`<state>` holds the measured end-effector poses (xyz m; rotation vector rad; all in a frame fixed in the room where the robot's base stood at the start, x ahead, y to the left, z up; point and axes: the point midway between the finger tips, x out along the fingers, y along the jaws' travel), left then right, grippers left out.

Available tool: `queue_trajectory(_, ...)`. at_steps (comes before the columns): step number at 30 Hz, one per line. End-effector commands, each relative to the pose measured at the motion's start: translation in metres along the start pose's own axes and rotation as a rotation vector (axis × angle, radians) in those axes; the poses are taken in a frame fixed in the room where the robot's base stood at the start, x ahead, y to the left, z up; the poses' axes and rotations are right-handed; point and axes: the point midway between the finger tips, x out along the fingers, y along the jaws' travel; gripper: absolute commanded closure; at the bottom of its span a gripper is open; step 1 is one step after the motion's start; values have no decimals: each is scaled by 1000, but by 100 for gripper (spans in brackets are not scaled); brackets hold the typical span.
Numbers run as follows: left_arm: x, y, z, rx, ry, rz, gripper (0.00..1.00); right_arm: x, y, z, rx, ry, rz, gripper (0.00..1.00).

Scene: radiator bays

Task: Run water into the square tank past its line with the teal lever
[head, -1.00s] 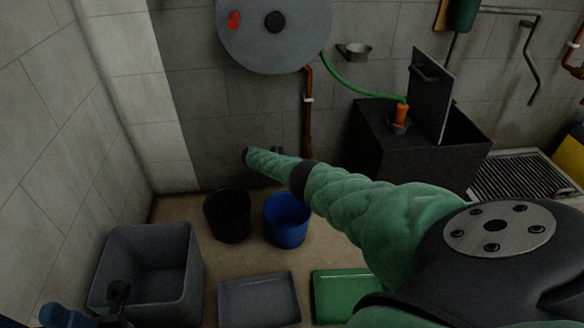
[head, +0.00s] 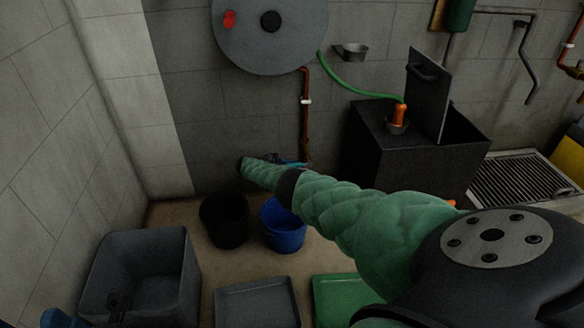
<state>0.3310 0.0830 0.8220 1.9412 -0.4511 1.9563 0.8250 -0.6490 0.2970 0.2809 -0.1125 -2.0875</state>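A grey square open tub (head: 190,260) stands at the lower left. A dark square box (head: 365,140) with a raised lid stands against the back wall. I cannot tell which is the task's tank, and no fill line is visible on either. A small teal piece (head: 290,163), perhaps the lever, shows at the wall just behind my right arm. The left gripper cannot be identified.
A black bucket (head: 224,218) and a blue bucket (head: 283,230) stand below my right arm. A grey tray (head: 257,303) and a green tray (head: 340,295) lie in front. A copper pipe (head: 305,125) runs down the wall. A green hose (head: 345,84) reaches the dark box.

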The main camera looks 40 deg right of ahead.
Motion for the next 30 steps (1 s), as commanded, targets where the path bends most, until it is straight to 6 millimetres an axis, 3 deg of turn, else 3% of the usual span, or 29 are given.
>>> queue_trajectory(11, 1, 0, 1, 0, 6, 1, 55, -2, 0, 0, 0, -1, -1, 55)
queue_trajectory(24, -16, 2, 2, 8, -8, 18, 55, -61, 0, -3, 0, 1, 0, 55)
queue_trajectory(30, -22, 4, 4, 13, -22, 28, 55, -76, 0, -1, 0, -1, 0, 55)
